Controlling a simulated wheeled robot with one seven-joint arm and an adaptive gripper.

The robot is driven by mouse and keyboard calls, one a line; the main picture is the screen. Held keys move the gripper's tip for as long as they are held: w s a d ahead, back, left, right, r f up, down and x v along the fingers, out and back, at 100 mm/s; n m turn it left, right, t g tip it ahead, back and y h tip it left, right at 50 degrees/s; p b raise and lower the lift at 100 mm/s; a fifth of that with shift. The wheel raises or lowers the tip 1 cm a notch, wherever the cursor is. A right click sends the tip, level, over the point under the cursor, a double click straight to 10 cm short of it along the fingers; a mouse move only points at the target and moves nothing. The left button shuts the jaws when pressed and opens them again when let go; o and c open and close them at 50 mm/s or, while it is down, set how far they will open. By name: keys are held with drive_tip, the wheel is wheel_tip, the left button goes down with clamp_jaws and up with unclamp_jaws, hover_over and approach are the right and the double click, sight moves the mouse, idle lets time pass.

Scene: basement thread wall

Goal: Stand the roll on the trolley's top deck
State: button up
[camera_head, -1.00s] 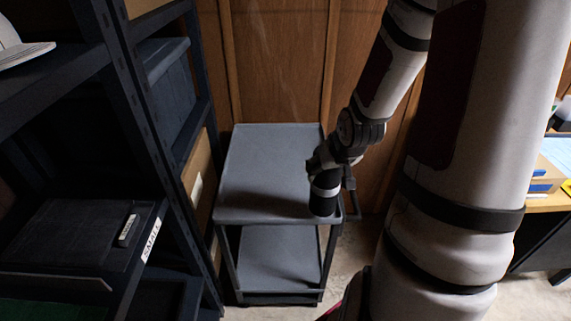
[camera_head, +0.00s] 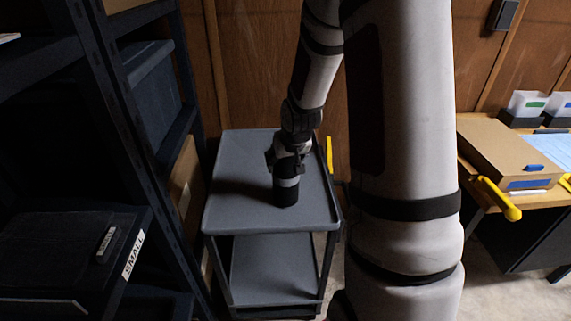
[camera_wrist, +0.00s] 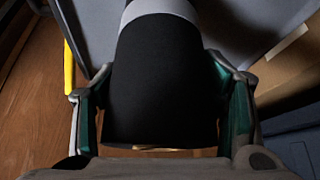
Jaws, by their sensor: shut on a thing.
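The roll (camera_head: 286,190) is black with a pale grey band and is upright over the trolley's grey top deck (camera_head: 240,165), right of its middle. My gripper (camera_head: 286,166) is shut on the roll's upper part from above. In the wrist view the roll (camera_wrist: 165,70) fills the space between the fingers of my gripper (camera_wrist: 165,105), whose green pads lie at its two sides. The deck (camera_wrist: 255,25) shows behind it. I cannot tell whether the roll's base touches the deck. My gripper and wrist hide the roll's top in the head view.
A dark shelf rack (camera_head: 110,100) stands close on the trolley's left. A yellow bar (camera_head: 329,155) rises by the deck's right edge. A desk with a cardboard box (camera_head: 505,155) is at the right. The deck's left and front parts are clear.

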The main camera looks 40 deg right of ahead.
drive_tip(key=shift+f, duration=0.55)
drive_tip(key=o, duration=1.9)
drive_tip(key=shift+o, duration=0.2)
